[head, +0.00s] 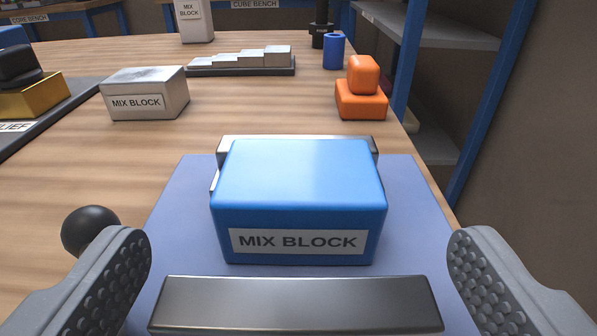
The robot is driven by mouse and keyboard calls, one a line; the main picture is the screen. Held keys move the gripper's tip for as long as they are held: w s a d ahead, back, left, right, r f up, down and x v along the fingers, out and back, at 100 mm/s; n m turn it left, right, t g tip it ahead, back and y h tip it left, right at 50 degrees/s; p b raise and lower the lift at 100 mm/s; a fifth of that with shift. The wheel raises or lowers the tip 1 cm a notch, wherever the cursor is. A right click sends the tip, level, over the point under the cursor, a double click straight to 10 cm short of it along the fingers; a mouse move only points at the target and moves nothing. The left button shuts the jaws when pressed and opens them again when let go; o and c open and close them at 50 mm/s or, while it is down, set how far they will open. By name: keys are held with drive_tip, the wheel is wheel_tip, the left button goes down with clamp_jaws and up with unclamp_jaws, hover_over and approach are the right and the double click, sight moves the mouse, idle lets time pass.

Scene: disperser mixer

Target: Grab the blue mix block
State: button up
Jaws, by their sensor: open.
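The blue mix block (298,190) sits straight ahead in the head view, with a white "MIX BLOCK" label on its near face. It stands on a blue-grey mat or plate (180,225), between a dark metal bar (295,304) in front and a metal piece (300,140) behind it. My gripper (300,262) is open, with one grey ridged finger at lower left and one at lower right. The fingers are apart from the block, on the near side and wider than it. Nothing is held between them.
A black ball knob (90,231) is beside the left finger. A grey mix block (146,92), a stepped metal piece (240,61), orange blocks (361,98) and a blue cylinder (334,51) stand farther back on the wooden table (240,110). A blue-framed shelf (430,30) is at right.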

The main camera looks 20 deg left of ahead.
sight(299, 207)
drive_tip(key=x, duration=0.5)
drive_tip(key=c, duration=1.3)
drive_tip(key=shift+r, duration=0.1)
